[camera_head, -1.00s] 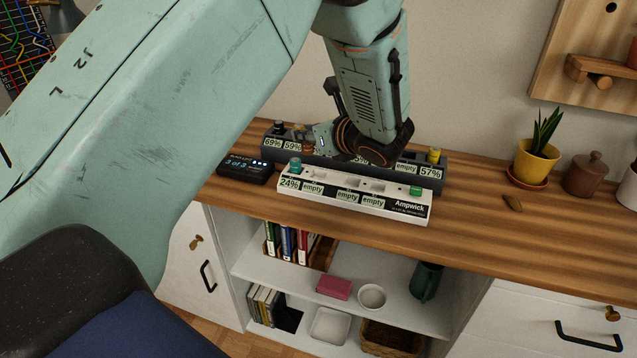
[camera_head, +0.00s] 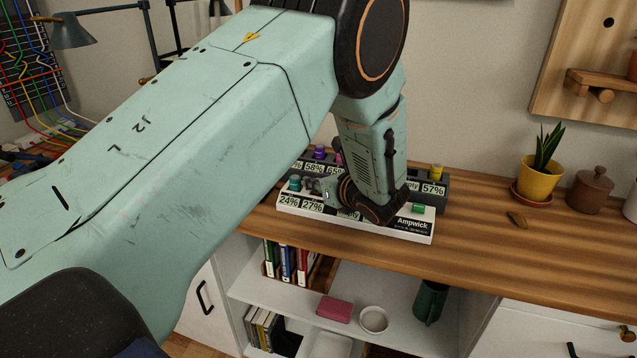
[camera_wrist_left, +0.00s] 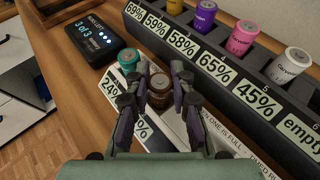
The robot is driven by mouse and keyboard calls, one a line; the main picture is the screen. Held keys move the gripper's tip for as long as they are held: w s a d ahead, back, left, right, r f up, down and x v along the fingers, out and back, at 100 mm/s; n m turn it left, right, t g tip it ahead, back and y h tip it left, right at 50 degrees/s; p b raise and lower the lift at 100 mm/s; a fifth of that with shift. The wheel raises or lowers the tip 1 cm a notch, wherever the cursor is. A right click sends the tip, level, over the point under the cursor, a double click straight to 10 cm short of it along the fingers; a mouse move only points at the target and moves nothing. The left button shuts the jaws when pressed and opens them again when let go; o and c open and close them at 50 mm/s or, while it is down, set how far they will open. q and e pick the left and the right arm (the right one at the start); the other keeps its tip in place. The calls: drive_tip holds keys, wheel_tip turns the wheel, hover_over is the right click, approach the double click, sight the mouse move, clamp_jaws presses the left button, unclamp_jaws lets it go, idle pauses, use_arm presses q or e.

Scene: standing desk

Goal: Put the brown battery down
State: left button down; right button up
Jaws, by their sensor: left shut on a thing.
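The brown battery (camera_wrist_left: 159,92) stands between the fingers of my left gripper (camera_wrist_left: 157,86) in the left wrist view. The gripper is shut on it. It is at the white Ampwick charger (camera_head: 410,229), in the second slot from the left, beside a teal battery (camera_wrist_left: 129,60). That slot's label reads 27% in the head view. The teal one's label reads 24%. A green battery (camera_head: 418,208) sits at the charger's right end. My right gripper is not in view.
A dark charger (camera_wrist_left: 233,78) with several coloured batteries stands just behind the white one. A black display box (camera_wrist_left: 96,40) reading "3 of 3" is to the left. A potted plant (camera_head: 541,180) and brown jar (camera_head: 590,190) stand right. The desk's right front is clear.

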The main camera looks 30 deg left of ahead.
use_arm(q)
drive_tip(key=c, duration=1.4)
unclamp_jaws()
drive_tip(key=shift+c, duration=0.2)
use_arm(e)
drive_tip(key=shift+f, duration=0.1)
